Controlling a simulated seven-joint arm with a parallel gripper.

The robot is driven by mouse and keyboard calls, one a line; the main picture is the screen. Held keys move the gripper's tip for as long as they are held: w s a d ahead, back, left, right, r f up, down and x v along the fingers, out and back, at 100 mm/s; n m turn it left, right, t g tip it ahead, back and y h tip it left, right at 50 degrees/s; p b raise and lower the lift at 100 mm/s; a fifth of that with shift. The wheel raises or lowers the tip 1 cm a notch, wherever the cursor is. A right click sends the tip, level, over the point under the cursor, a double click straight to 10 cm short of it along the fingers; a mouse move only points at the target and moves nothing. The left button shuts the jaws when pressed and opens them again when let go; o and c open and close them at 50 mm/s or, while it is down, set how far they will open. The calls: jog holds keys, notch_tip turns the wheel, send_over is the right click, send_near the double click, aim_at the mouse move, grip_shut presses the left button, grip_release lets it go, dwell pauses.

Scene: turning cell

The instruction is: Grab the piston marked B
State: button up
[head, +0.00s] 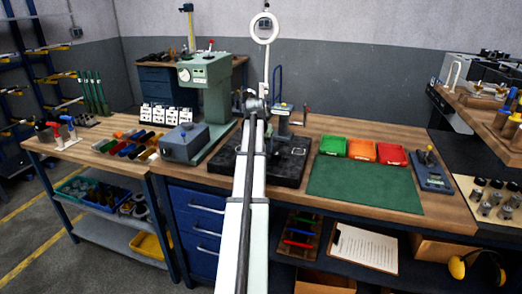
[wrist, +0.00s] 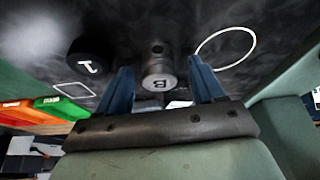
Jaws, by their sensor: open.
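The piston marked B (wrist: 158,80) is a grey metal cylinder with a dark B on its near end face and a round hole in its side. In the wrist view it stands between the two blue fingers of my gripper (wrist: 160,66). The fingers are open, one on each side, with visible gaps to the piston. A darker cylinder with a white mark, perhaps a 1 or T (wrist: 88,62), is just left of the left finger. In the head view my arm hides the gripper, and I cannot make out the piston there.
The dark plate (head: 290,170) carries a white circle outline (wrist: 225,48) right of the piston and a white square outline (wrist: 73,88) at left. Green (head: 333,145), orange (head: 362,151) and red (head: 392,155) bins stand to the right, behind a green mat (head: 362,185).

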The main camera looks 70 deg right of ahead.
jog(key=shift+d+f, duration=0.1)
jog(key=shift+f, duration=0.05)
jog(key=c, duration=1.2)
